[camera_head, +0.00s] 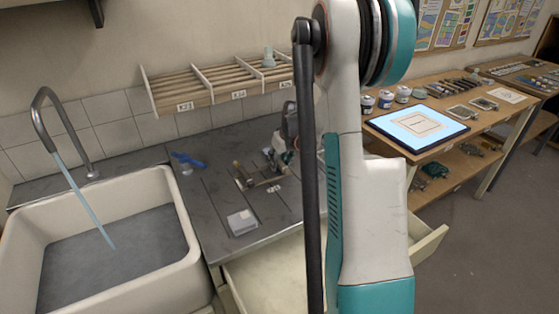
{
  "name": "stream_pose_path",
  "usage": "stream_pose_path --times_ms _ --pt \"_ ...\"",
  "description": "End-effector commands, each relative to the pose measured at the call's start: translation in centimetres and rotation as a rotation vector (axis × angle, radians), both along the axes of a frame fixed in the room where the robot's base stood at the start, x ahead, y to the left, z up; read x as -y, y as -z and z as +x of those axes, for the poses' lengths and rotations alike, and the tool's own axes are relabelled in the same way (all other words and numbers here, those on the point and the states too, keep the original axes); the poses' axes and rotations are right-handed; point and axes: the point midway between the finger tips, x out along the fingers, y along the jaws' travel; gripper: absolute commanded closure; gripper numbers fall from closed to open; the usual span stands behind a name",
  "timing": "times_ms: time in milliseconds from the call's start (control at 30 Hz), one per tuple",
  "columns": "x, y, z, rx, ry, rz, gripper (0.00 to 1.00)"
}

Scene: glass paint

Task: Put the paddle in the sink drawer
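No paddle can be made out for certain. A small brown and dark piece (258,182) lies on the grey counter in front of my gripper, and it could be the paddle or a rack. My gripper (279,156) is low over the counter, close to this piece. My own arm hides part of it, and it is too small to tell whether its fingers are open or shut, or touch anything. An open, pale drawer (268,278) stands out below the counter. Its right wall (428,244) shows to the right of my arm, which hides its middle.
The sink (185,235) with a running tap (40,115) is at left. A slatted wooden rack (225,82) is above. A shelf table (455,130) with jars and a tablet stands right.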

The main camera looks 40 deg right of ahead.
Motion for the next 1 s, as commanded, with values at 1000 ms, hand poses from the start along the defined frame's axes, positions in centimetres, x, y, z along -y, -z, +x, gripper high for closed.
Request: stream_pose_path --times_ms 1000 --pt "-1.3 -11.5 -4.5 0.0 0.001 0.0 0.62"
